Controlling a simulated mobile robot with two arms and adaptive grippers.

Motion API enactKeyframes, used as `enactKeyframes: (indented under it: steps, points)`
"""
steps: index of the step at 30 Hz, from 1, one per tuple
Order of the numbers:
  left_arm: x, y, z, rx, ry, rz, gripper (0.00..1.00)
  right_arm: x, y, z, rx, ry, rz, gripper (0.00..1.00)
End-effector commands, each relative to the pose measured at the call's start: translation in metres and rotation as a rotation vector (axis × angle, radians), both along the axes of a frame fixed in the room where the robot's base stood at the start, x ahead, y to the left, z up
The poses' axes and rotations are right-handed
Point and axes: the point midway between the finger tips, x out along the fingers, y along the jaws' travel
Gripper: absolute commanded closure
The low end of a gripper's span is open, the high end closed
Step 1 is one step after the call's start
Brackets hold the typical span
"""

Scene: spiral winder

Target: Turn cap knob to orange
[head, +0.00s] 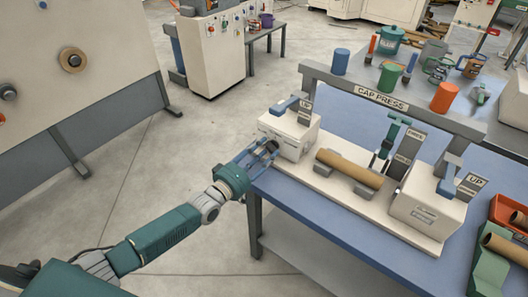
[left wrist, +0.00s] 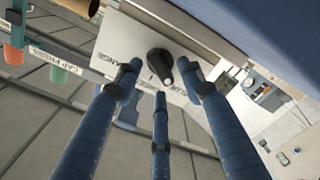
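The black cap knob (left wrist: 160,64) is on a pale panel in the left wrist view. Lettering ending in "ANGE" is at its left and partly hidden lettering, perhaps "BLUE", at its lower right. The knob's pale mark points down and slightly right in that view. My left gripper (head: 262,152) is at the left box (head: 290,132) of the cap press. Its three blue fingers (left wrist: 162,84) are spread around the knob with gaps showing; contact cannot be told. In the head view the fingers hide the knob. My right gripper is not in view.
A brown tube (head: 349,168) lies in a cradle between the left box and the right box (head: 425,212). The "CAP PRESS" bar (head: 385,99) spans behind, with blue, green and orange caps on it. An orange bin (head: 507,212) is at the right.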

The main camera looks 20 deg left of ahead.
Motion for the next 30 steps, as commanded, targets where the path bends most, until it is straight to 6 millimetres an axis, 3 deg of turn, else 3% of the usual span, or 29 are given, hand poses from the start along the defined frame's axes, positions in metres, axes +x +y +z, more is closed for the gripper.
enactKeyframes:
  steps: [1, 7, 20, 30]
  points:
    - [-0.0002, 0.0, 0.0, 0.0, 0.0, 0.0, 0.6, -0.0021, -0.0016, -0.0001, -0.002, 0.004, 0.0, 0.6]
    - [-0.0003, 0.0, 0.0, 0.0, 0.0, 0.0, 1.0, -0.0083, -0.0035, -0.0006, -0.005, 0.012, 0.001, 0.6]
    - [-0.0009, -0.0008, -0.0005, 0.058, -0.021, -0.001, 1.0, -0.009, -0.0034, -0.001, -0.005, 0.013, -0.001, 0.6]
    - [-0.0014, -0.0025, 0.0001, 0.298, -0.108, 0.0, 1.0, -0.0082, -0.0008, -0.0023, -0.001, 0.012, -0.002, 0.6]
